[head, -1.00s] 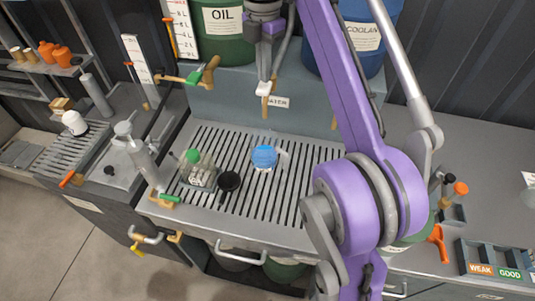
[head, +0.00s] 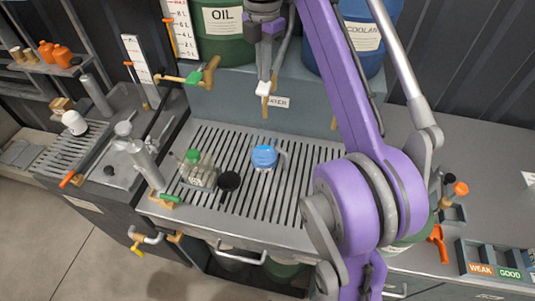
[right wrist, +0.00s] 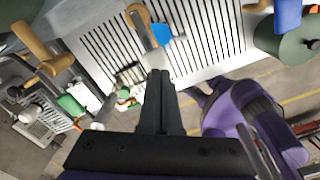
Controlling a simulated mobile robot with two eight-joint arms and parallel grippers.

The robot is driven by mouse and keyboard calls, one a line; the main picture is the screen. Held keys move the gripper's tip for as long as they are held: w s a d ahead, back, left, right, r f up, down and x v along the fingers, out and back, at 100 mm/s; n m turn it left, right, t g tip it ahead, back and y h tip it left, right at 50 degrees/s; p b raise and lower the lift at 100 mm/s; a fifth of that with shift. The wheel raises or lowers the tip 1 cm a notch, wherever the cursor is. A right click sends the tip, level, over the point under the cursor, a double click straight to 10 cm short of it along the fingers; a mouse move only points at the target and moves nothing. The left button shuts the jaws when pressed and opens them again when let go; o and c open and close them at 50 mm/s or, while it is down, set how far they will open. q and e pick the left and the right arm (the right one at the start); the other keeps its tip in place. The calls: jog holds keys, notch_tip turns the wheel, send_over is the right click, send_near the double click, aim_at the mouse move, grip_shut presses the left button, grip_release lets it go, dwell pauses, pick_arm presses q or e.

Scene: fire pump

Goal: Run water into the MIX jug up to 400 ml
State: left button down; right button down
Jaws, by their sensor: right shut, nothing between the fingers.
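A small clear jug (head: 264,157) with blue showing at its top stands on the slatted drain grate (head: 222,140), below the brass water tap (head: 266,104). The jug's markings are too small to read. The tap has a white lever (head: 263,89). My right gripper (head: 264,78) is shut and empty, pointing down just above the lever; I cannot tell whether they touch. In the right wrist view its dark fingers (right wrist: 160,76) are together, with the jug's blue (right wrist: 163,34) and a brass tap (right wrist: 140,14) beyond. My left gripper is not in view.
A green-capped clear container (head: 197,170) and a black cup (head: 229,182) stand left of the jug. An oil drum (head: 222,38) and a coolant drum (head: 345,50) stand behind. My purple arm hides the grate's right part.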

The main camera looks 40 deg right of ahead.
aim_at(264, 86)
jog(key=shift+f, duration=0.2)
jog(key=shift+f, duration=1.5)
dwell(5.9)
jog(key=shift+r, duration=2.45)
